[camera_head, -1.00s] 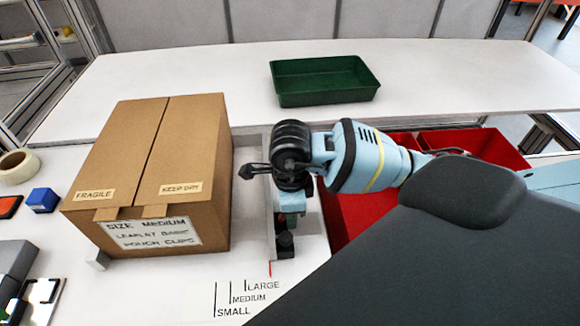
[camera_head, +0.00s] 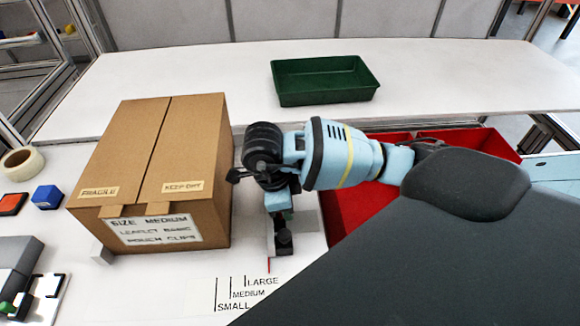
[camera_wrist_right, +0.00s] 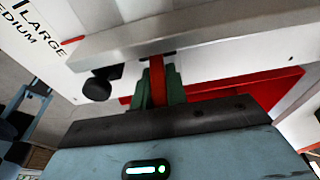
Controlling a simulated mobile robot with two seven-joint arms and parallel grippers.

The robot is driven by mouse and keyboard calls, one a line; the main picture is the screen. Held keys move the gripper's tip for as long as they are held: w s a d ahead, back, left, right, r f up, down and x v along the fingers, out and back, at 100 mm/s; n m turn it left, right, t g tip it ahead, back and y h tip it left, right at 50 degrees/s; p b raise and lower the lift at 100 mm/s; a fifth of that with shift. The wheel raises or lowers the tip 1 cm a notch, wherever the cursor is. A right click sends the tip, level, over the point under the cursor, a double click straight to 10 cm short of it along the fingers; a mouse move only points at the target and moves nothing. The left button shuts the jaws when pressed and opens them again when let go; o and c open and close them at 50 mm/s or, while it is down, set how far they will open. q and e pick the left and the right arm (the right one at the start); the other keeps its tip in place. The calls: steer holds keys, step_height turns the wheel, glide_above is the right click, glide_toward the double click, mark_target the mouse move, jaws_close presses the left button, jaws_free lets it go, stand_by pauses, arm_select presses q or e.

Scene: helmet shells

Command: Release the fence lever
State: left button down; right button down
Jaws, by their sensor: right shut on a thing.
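The fence lever (camera_wrist_right: 158,82) shows as a red-orange strip between the greenish fingers of my right gripper (camera_wrist_right: 160,95) in the right wrist view. My right gripper (camera_head: 280,208) is shut on it and points down in the head view, where the fingers largely hide the lever. The fence (camera_wrist_right: 190,30) is a pale grey bar across the wrist view, just beyond the fingers. A black knob (camera_wrist_right: 97,89) is at its left; it also shows in the head view (camera_head: 283,241). A red pointer (camera_head: 269,265) is at the fence's near end. My left gripper is not in view.
A cardboard box (camera_head: 150,160) stands close left of my right gripper. A size scale (camera_head: 245,295) is printed on the table in front. Red bins (camera_head: 345,215) lie to the right, partly under my arm. A green tray (camera_head: 325,92) sits on the table behind.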

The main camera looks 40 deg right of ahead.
stand_by(0.3)
steer(key=c, duration=1.4)
jaws_free()
steer(key=shift+c, duration=0.2)
steer(key=shift+o, duration=0.2)
steer(key=shift+f, duration=0.1)
